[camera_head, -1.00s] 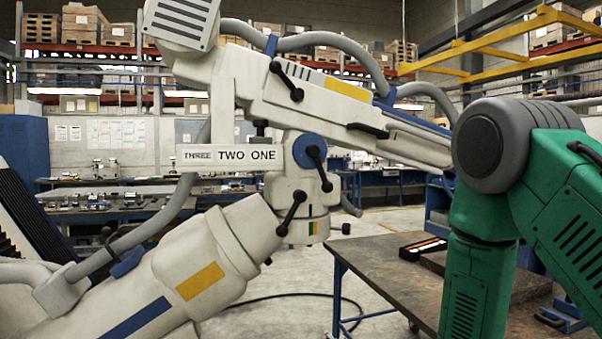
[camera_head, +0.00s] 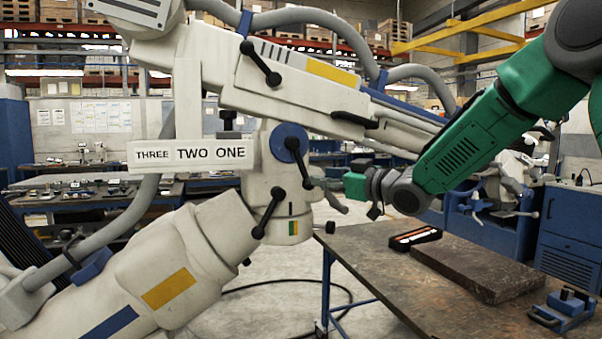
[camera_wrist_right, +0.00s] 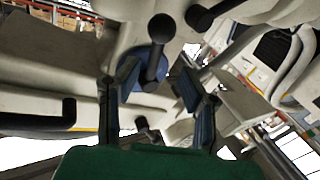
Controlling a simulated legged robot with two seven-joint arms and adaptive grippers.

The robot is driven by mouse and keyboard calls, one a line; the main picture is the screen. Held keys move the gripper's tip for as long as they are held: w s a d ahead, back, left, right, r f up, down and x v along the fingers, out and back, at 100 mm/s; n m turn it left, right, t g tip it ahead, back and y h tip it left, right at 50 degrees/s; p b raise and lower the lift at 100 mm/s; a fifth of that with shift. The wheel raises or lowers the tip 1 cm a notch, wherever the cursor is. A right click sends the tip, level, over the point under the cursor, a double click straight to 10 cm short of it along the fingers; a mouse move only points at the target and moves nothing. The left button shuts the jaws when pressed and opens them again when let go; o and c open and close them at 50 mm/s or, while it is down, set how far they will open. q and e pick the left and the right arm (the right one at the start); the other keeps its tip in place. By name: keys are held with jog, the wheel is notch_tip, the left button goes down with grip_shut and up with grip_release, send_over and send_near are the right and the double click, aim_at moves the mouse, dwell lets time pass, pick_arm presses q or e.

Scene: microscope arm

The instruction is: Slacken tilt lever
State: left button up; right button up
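The white microscope arm (camera_head: 345,105) carries several black ball-ended levers. An upper lever (camera_head: 261,63) is on the slanted beam, one lever (camera_head: 299,163) is on the blue round hub, and a lower lever (camera_head: 268,213) is on the joint below. I cannot tell which is the tilt lever. My right gripper (camera_head: 365,190) is right of the joint, apart from the levers. In the right wrist view its two fingers (camera_wrist_right: 163,90) are spread, with a black lever (camera_wrist_right: 157,55) and blue hub beyond the gap. My left gripper is not in view.
A sign (camera_head: 190,154) reading "THREE TWO ONE" is on the left of the joint. A dark workbench (camera_head: 380,270) stands below my right arm, with a slab (camera_head: 478,268), a black tray (camera_head: 414,238) and a blue fixture (camera_head: 563,308). Grey hoses run along the microscope arm.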

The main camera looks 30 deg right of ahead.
aim_at(306, 173)
jog(key=x, duration=0.4)
jog(key=d+x, duration=0.1)
jog(key=x, duration=0.1)
jog(key=shift+w+f+p, duration=0.1)
jog(key=shift+p, duration=0.3)
jog(key=shift+w+a, duration=0.2)
jog(key=shift+w, duration=0.35)
jog(key=shift+a, duration=0.3)
grip_shut()
jog(key=shift+d, duration=0.1)
